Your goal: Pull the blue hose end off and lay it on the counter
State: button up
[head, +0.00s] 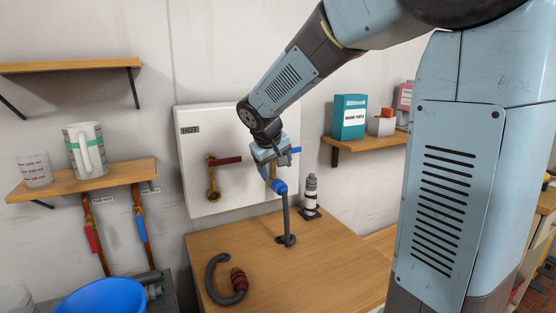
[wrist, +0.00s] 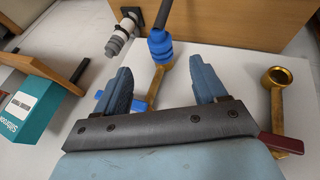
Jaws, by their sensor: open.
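The blue hose end (head: 280,187) sits on the lower end of the right brass spout (wrist: 154,86), in front of a white panel. It also shows in the wrist view (wrist: 159,46). Its dark hose (head: 287,220) hangs down to the wooden counter (head: 330,262). My gripper (head: 270,174) is just above the hose end. In the wrist view my gripper (wrist: 160,65) is open, one finger on each side of the spout, with the hose end just beyond the fingertips. No contact with it is visible. The blue tap lever (head: 296,150) is beside my gripper.
A dark hose with a red end (head: 238,279) lies at the counter's front left. A grey and white cylinder (head: 311,195) stands at the back. A left brass spout (head: 211,178) has a red lever (head: 228,160). The counter's middle and front right are clear.

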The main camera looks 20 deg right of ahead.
aim_at(280, 185)
jog(key=x, duration=1)
jog(key=c, duration=1.2)
jog(key=shift+s+d, duration=0.1)
jog(key=shift+s, duration=0.3)
jog(key=shift+s+d, duration=0.25)
jog(key=shift+s, duration=0.85)
jog(key=shift+s+d, duration=0.2)
jog(key=shift+s, duration=0.9)
jog(key=shift+f, duration=0.1)
